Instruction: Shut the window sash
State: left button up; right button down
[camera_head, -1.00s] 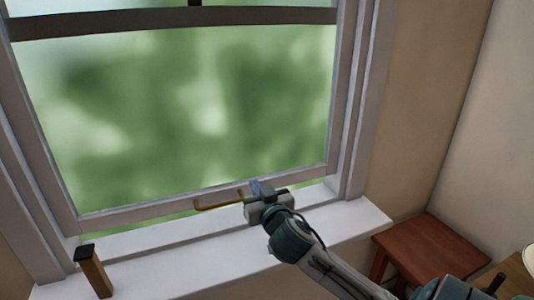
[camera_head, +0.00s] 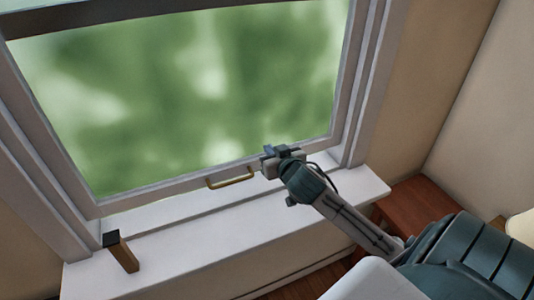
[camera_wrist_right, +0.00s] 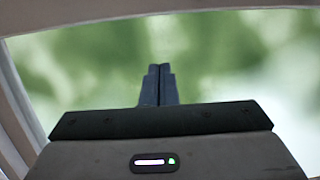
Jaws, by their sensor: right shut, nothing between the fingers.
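The window sash (camera_head: 150,192) is a grey-framed pane with blurred green behind it. Its lower rail is close above the white sill (camera_head: 200,238); I cannot make out a gap beneath it. A brass handle (camera_head: 231,179) is on the lower rail. My right gripper (camera_head: 281,150) is just right of the handle, in front of the rail, shut and empty. In the right wrist view its closed fingers (camera_wrist_right: 158,84) point at the glass; whether they touch the sash is unclear. My left gripper is out of view.
A reddish-brown wooden stool (camera_head: 405,203) is right of the sill. The middle of the sill is clear.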

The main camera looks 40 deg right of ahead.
aim_at(262, 153)
jog(key=p+x, duration=0.1)
jog(key=x, duration=0.2)
jog(key=shift+w+f, duration=0.15)
jog(key=shift+f, duration=0.05)
jog(key=shift+s+f, duration=0.15)
jog(key=shift+f, duration=0.45)
jog(key=shift+s+f, duration=0.15)
jog(key=shift+f, duration=0.45)
jog(key=shift+w+f+p, duration=0.2)
jog(key=shift+f+p, duration=0.15)
jog(key=shift+f, duration=0.3)
jog(key=shift+s, duration=0.1)
notch_tip(262, 153, down, 10)
jog(key=b, duration=0.6)
jog(key=shift+s+r, duration=0.1)
jog(key=shift+r, duration=0.1)
